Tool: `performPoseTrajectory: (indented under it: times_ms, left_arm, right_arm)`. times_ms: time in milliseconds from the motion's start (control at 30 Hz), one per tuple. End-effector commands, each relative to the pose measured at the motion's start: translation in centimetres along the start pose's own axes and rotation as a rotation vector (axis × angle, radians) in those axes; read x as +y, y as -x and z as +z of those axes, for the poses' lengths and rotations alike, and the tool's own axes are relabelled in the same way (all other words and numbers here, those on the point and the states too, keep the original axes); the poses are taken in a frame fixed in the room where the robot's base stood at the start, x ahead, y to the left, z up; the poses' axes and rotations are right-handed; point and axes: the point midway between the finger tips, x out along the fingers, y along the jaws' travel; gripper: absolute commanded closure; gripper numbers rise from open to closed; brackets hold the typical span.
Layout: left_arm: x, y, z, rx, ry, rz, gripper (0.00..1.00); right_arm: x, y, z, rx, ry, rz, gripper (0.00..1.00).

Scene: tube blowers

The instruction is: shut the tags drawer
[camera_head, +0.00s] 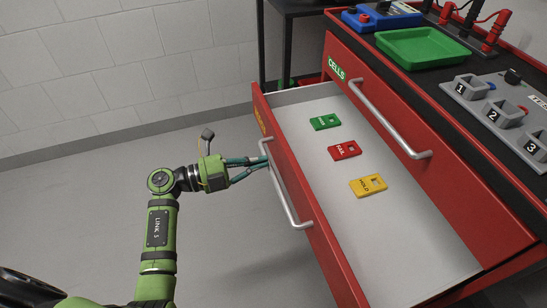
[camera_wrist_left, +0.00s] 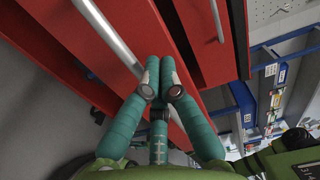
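The tags drawer (camera_head: 301,199) is the red lower drawer, pulled well out of the cabinet in the head view. It has a silver bar handle (camera_head: 289,194) on its front. Inside lie a green tag (camera_head: 325,122), a red tag (camera_head: 344,150) and a yellow tag (camera_head: 368,186). My left gripper (camera_head: 264,161) is at the handle's far end, its teal fingers drawn together and pointing at the drawer front. The handle (camera_wrist_left: 108,36) runs behind the fingertips (camera_wrist_left: 160,92) in the left wrist view; I cannot tell whether they touch it. My right gripper is out of view.
The red CELLS drawer front (camera_head: 400,125) with its own handle is above and behind the open drawer. The cabinet top holds a green tray (camera_head: 422,47) and a grey numbered fixture (camera_head: 500,112). Bare floor (camera_head: 90,190) lies left of the drawer.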

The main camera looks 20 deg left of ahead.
Motion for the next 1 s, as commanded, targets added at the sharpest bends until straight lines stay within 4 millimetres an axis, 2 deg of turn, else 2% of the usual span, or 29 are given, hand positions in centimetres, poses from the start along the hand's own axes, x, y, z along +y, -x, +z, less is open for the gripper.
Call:
performPoseTrajectory:
  times_ms: [100, 233, 800, 1000]
  left_arm:
    - [-0.1, -2.0, 0.0, 0.0, 0.001, -0.004, 1.0]
    - [0.0, -3.3, 0.0, -0.001, 0.001, -0.002, 1.0]
    - [0.0, -4.1, 0.0, 0.0, 0.001, 0.0, 1.0]
    - [-0.1, -6.1, 0.0, 0.002, 0.002, 0.0, 1.0]
  right_arm:
    - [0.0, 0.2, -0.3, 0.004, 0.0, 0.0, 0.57]
    - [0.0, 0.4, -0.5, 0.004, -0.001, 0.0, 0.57]
    - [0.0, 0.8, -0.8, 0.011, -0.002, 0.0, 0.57]
    - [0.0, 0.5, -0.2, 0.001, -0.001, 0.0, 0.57]
